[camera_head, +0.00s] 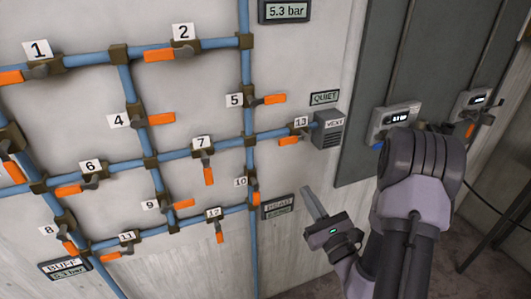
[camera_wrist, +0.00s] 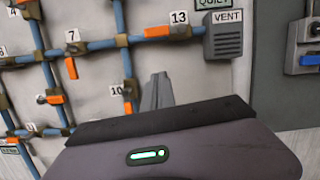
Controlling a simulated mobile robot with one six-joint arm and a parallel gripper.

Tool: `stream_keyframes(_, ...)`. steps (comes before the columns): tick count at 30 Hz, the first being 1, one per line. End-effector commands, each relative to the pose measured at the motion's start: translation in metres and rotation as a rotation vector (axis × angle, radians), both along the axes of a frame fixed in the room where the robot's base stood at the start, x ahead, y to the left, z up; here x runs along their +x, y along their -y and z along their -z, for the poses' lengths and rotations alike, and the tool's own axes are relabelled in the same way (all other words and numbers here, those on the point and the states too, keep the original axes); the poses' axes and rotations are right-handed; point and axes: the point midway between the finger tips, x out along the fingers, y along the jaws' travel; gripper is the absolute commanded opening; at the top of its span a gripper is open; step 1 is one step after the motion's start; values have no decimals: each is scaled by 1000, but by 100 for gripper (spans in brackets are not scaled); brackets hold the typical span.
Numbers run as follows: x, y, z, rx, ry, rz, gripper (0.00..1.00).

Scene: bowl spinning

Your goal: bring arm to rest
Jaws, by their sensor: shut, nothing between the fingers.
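My gripper (camera_head: 309,194) is at the lower centre right of the head view, in front of the wall and the pipe grid. Its fingers are shut together with nothing between them and point up and to the left. They appear apart from the pipes, though the exact gap cannot be told. My arm fills the lower right of the head view and hides part of the grey panel.
Blue pipes (camera_head: 185,49) with numbered orange-handled valves cover the wall at left. Valve 10 (camera_head: 255,197) and a small display (camera_head: 278,206) are near my gripper. A grey panel (camera_head: 365,100) carries boxes with screens at right. Bare floor shows at bottom right.

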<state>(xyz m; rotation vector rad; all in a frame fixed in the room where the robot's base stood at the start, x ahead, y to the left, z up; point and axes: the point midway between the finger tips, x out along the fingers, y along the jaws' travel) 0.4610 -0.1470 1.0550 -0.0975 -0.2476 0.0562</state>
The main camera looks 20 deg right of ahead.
Motion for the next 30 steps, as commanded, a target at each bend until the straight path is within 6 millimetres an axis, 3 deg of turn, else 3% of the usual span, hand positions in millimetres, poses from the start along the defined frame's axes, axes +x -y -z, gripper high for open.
stream_keyframes(2,2,-12,-9,-13,13,-46,0)
stream_keyframes(4,4,-46,-32,-47,41,-174,0)
stream_keyframes(5,2,-69,-45,-71,57,-260,0)
stream_keyframes(6,-4,-105,-63,-116,76,-393,0)
stream_keyframes(8,-26,-162,-86,-210,94,-618,0)
stream_keyframes(9,-47,-199,-96,-287,97,-770,0)
stream_keyframes(11,-89,-248,-101,-443,85,-1001,0)
stream_keyframes(12,-124,-274,-98,-582,67,-1154,0)
stream_keyframes(14,-180,-295,-81,-876,15,-1367,0)
stream_keyframes(15,-209,-293,-65,-1102,-29,-1459,0)
stream_keyframes(17,-231,-273,-47,-1445,-92,-1500,0)
stream_keyframes(19,-233,-241,-43,-1807,-142,-1429,0)
stream_keyframes(21,-223,-215,-53,-2078,-165,-1293,0)
stream_keyframes(25,-207,-190,-77,-2332,-168,-1085,0)
stream_keyframes(30,-204,-186,-83,-2371,-168,-1044,0)
